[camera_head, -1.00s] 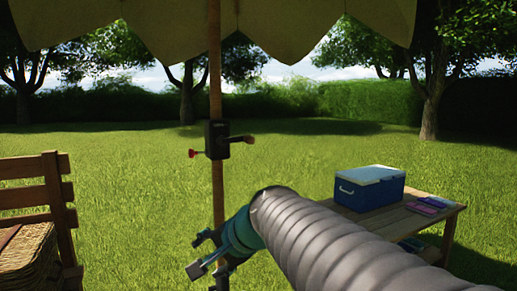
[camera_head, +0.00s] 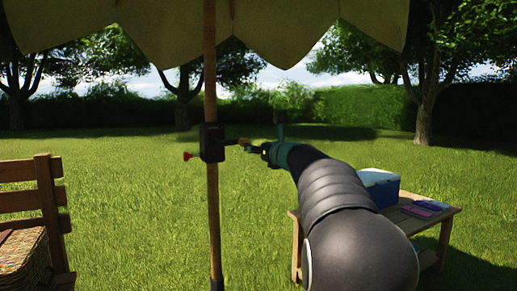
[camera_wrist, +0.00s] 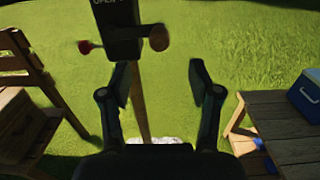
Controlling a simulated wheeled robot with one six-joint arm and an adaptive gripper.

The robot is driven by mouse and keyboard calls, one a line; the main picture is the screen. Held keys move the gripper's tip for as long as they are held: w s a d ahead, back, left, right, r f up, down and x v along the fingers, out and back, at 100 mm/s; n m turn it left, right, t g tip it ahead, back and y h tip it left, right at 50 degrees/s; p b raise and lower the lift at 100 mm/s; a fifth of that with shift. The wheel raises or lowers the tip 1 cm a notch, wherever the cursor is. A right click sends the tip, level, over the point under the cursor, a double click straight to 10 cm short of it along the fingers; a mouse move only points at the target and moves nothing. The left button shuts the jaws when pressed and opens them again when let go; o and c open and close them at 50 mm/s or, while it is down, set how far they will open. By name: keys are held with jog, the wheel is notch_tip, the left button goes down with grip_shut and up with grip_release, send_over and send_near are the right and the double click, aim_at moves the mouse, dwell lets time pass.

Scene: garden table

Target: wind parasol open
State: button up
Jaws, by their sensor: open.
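The parasol canopy (camera_head: 200,30) hangs in scalloped folds around its wooden pole (camera_head: 211,100). A black crank box (camera_head: 212,143) is fixed on the pole, with a red knob (camera_head: 187,156) on its left and a crank handle (camera_head: 243,142) on its right. My gripper (camera_head: 258,148) is at the handle's right end in the head view; whether they touch I cannot tell. In the wrist view my gripper (camera_wrist: 158,85) is open, its fingers apart. There the round wooden handle knob (camera_wrist: 159,38) shows beyond the fingertips, and the box (camera_wrist: 117,28) is cut off at the top.
A wooden bench (camera_head: 50,205) with a wicker basket (camera_head: 22,258) stands at the left. A low wooden table (camera_head: 440,215) at the right bears a blue and white cooler (camera_head: 381,186). Open lawn lies between them.

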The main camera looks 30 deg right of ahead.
jog(key=shift+w+a+p, duration=0.15)
jog(key=shift+w+p, duration=1)
jog(key=shift+w, duration=1.55)
jog(key=shift+w+a+p, duration=0.1)
jog(key=shift+w+p, duration=1)
jog(key=shift+w, duration=1.55)
